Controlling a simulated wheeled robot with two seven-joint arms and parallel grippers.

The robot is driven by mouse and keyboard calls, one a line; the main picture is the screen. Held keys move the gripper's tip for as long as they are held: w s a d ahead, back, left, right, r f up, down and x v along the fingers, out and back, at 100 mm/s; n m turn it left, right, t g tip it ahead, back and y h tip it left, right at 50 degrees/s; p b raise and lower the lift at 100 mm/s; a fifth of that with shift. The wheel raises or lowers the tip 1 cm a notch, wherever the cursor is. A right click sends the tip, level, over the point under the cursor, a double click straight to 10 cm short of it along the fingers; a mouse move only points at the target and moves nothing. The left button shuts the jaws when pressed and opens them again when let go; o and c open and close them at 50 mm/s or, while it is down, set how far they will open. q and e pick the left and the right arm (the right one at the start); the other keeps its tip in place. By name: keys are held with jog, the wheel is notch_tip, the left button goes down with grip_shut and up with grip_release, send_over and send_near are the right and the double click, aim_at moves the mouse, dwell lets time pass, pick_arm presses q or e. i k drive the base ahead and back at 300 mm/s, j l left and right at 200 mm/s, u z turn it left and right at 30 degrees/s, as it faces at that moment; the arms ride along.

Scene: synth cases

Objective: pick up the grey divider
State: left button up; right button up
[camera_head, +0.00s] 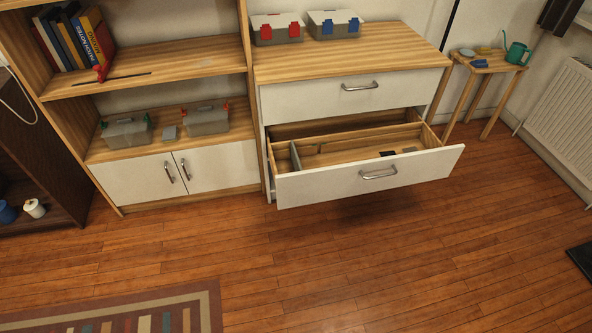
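A grey divider (295,157) stands upright near the left end of the open lower drawer (370,178). It looks like a thin plate set front to back, close to the drawer's left wall. The drawer's tall white front hides its lower part. Neither of my grippers is in view.
The drawer also holds wooden partitions and small dark and grey flat pieces (388,154). The upper drawer (355,92) is shut. Two cases (277,28) with coloured latches sit on top. A side table (484,64) stands right. The floor in front is clear, with a striped rug (130,310) at lower left.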

aim_at(295, 160)
jog(key=j+z, duration=0.1)
jog(key=i+l, duration=1.1)
jog(key=l, duration=0.15)
jog(key=u, duration=0.05)
